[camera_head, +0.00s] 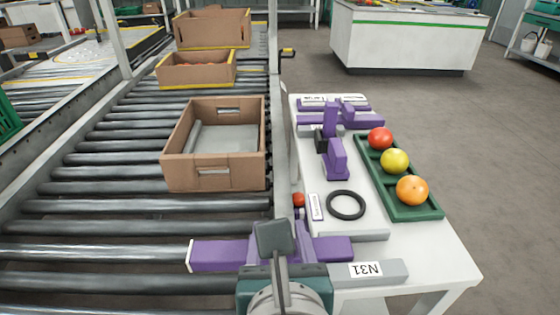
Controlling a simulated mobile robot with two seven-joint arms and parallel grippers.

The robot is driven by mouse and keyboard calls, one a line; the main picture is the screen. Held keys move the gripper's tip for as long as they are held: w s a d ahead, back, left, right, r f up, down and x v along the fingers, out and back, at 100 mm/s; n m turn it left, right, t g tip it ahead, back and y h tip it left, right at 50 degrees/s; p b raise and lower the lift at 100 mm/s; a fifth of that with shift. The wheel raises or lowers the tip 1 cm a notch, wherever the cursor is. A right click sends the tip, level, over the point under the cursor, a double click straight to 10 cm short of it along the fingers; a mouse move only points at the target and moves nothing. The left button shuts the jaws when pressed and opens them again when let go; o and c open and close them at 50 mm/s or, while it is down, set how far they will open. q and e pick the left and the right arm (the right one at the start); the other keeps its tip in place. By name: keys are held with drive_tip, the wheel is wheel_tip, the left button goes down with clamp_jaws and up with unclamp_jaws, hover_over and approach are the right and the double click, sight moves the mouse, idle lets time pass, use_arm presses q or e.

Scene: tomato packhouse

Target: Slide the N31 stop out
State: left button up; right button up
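The N31 stop's grey base (384,271), with its white N31 label, lies along the table's near edge. Its purple bar (220,254) reaches left over the near rollers and also shows right of the gripper. One gripper (275,238), which I take to be my right, comes in from the bottom centre over the middle of the bar. A dark grey finger pad shows there, but the other finger and any contact with the stop are hidden. I cannot tell if it is open or shut. My other gripper is not in view.
An open cardboard box (215,178) sits on the rollers beyond the bar, with more boxes behind. The white table (440,250) holds a black ring (346,205), another purple device (336,160) and a green tray (417,213) with three fruits. Rollers between bar and box are clear.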

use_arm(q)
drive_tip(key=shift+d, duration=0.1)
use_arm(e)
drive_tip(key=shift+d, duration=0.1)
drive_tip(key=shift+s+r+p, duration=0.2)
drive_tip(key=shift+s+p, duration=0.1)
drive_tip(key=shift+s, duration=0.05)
use_arm(q)
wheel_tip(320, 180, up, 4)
drive_tip(key=p, duration=0.3)
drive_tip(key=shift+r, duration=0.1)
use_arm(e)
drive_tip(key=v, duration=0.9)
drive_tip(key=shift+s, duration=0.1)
